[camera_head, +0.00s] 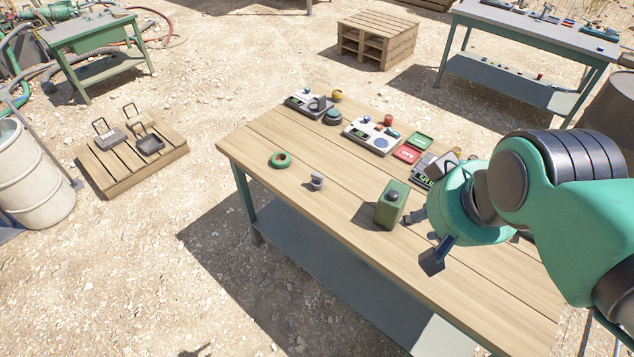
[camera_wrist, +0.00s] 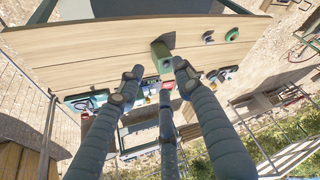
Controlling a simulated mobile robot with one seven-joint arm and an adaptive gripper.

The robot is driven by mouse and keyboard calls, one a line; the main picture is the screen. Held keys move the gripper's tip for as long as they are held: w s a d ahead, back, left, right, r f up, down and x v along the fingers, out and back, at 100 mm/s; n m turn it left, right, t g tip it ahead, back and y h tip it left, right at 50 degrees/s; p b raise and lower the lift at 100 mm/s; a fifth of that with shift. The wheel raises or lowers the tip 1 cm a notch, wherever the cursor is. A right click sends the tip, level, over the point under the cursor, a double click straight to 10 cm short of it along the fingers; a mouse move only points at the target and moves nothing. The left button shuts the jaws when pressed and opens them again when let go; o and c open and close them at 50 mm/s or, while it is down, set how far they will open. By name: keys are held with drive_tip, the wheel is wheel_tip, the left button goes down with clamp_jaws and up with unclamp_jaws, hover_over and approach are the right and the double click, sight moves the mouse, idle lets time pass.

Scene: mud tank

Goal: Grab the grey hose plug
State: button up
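The grey hose plug (camera_head: 316,182) appears to be the small grey piece standing on the wooden table near its front left edge. In the wrist view a small grey piece (camera_wrist: 208,37) near the table edge looks like the same plug. My gripper (camera_head: 424,240) is above the table's right part, well to the right of the plug and apart from it. In the wrist view my gripper (camera_wrist: 160,80) has its fingers spread with nothing between them that it holds.
A green box-shaped can (camera_head: 391,206) stands on the table (camera_head: 290,212) between my gripper and the plug. A green ring (camera_head: 280,160) lies left of the plug. Scales (camera_head: 372,138) and small items line the back. The table's front left is mostly clear.

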drive_tip(key=o, duration=0.5)
drive_tip(key=shift+c, duration=0.2)
drive_tip(key=w+a+f+m+g+p, duration=0.1)
drive_tip(key=w+a+m+p, duration=0.15)
drive_tip(key=w, duration=1.15)
drive_tip(key=w+a+m+g+p, duration=0.15)
drive_tip(key=w+a, duration=0.25)
drive_tip(key=w, duration=1)
drive_tip(key=w+a+f+m+g+p, duration=0.1)
drive_tip(key=w+a+f, duration=0.3)
drive_tip(key=w+f, duration=0.5)
drive_tip(key=w+a+f+m+g+p, duration=0.1)
drive_tip(key=w+a+f, duration=0.4)
drive_tip(key=w+f, duration=0.5)
wheel_tip(320, 180, down, 6)
drive_tip(key=shift+w+a+f+m+g+p, duration=0.1)
drive_tip(key=shift+w+a+m+g+p, duration=0.2)
drive_tip(key=shift+g+p, duration=0.35)
